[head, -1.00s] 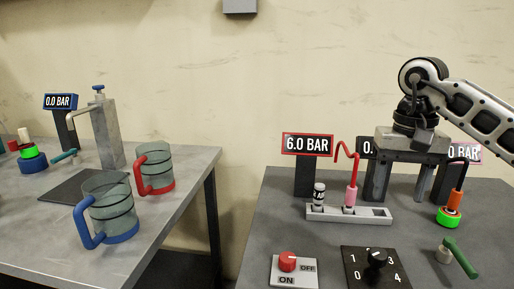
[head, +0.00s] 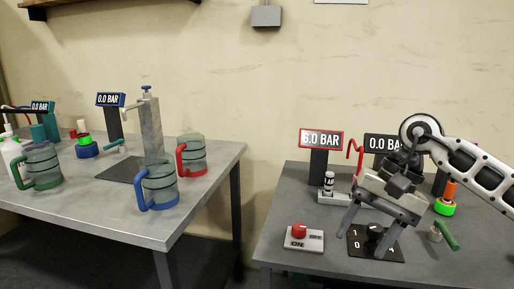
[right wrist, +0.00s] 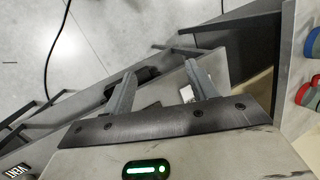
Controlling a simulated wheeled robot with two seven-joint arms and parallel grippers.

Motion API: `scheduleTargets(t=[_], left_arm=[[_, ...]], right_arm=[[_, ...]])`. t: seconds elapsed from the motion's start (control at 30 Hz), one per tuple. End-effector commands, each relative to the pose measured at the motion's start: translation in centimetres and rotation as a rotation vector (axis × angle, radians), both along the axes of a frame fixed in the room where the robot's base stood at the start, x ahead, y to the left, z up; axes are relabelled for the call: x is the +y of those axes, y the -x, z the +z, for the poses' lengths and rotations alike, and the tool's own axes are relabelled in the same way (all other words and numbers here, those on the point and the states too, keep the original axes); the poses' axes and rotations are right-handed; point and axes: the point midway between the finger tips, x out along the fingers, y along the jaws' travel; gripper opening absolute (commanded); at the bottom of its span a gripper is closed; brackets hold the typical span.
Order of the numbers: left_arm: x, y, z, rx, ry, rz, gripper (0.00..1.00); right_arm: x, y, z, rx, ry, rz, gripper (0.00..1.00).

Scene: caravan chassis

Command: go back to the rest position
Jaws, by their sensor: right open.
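My right gripper (head: 366,238) is open and empty. In the head view it hangs tilted in front of the black dial plate (head: 392,254) on the right table, partly covering it. Whether it touches anything there cannot be told from this view. In the right wrist view its two fingers (right wrist: 160,72) are spread with nothing between them, and floor and table frames show beyond. My left gripper is in neither view.
The right table (head: 278,222) bears a red switch (head: 299,230), a 6.0 BAR display (head: 321,139), a green-handled valve (head: 445,235) and an orange-green fitting (head: 446,200). The left table (head: 105,203) holds blue (head: 158,188), red (head: 192,157) and green (head: 42,166) mugs. A gap separates the tables.

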Motion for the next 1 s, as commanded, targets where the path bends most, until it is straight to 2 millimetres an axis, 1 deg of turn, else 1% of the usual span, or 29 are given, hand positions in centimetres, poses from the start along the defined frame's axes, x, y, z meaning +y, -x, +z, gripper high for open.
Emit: scheduleTargets(t=[0.03, 0.07, 0.17, 0.2, 0.27, 0.3, 0.37, 0.4, 0.47, 0.5, 0.57, 0.6, 0.67, 0.7, 0.73, 0.77, 0.8, 0.87, 0.9, 0.97, 1.0], left_arm=[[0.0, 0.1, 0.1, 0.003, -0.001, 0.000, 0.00], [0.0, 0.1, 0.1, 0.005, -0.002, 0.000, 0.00], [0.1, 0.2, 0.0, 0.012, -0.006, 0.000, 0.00], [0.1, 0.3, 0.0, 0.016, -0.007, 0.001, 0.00], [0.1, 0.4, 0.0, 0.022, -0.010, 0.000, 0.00], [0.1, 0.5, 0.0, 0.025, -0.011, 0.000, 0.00], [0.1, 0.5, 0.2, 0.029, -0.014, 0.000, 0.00], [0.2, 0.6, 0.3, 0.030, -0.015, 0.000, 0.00], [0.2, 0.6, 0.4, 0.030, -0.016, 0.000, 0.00], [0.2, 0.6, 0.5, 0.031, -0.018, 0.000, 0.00], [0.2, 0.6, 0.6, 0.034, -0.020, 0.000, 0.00], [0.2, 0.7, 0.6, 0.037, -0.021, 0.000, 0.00], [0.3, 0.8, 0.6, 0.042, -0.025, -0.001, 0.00], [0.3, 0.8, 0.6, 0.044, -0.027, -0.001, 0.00], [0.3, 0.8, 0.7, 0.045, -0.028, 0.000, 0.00], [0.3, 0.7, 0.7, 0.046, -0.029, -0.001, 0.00], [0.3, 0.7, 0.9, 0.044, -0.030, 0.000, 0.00], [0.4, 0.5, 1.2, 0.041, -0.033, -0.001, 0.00], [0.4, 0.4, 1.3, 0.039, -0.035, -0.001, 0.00], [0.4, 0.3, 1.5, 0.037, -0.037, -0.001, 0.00], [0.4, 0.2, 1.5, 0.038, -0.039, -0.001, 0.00]], right_arm=[[1.8, 0.6, -0.9, 0.038, -0.062, -0.016, 0.57], [3.0, 1.0, -1.3, 0.061, -0.105, -0.032, 0.57], [7.6, 2.7, -2.4, 0.182, -0.287, -0.107, 0.57], [9.9, 3.7, -2.6, 0.260, -0.380, -0.156, 0.57], [13.3, 5.3, -2.4, 0.414, -0.538, -0.248, 0.57], [15.4, 6.3, -1.9, 0.539, -0.646, -0.324, 0.57], [17.7, 7.4, -0.8, 0.750, -0.799, -0.448, 0.57], [18.8, 7.9, 0.0, 0.904, -0.892, -0.537, 0.57], [19.7, 8.0, 1.2, 1.152, -1.017, -0.673, 0.57], [19.9, 7.8, 1.8, 1.328, -1.090, -0.767, 0.57], [19.5, 7.2, 2.2, 1.608, -1.184, -0.908, 0.57], [18.8, 6.6, 2.1, 1.802, -1.238, -1.002, 0.57], [17.4, 5.6, 1.2, 2.108, -1.301, -1.139, 0.57], [16.2, 5.1, 0.1, 2.320, -1.333, -1.226, 0.57], [15.3, 4.8, -1.1, 2.479, -1.351, -1.290, 0.57], [14.3, 4.7, -2.4, -2.441, 1.260, 1.244, 0.57], [12.9, 4.8, -4.4, -2.304, 1.105, 1.140, 0.57], [10.8, 5.5, -8.0, -2.087, 0.895, 0.978, 0.57], [9.6, 6.6, -10.5, -1.941, 0.772, 0.872, 0.57], [8.1, 8.5, -13.9, -1.743, 0.621, 0.725, 0.57], [7.3, 9.9, -15.8, -1.627, 0.544, 0.642, 0.57]])
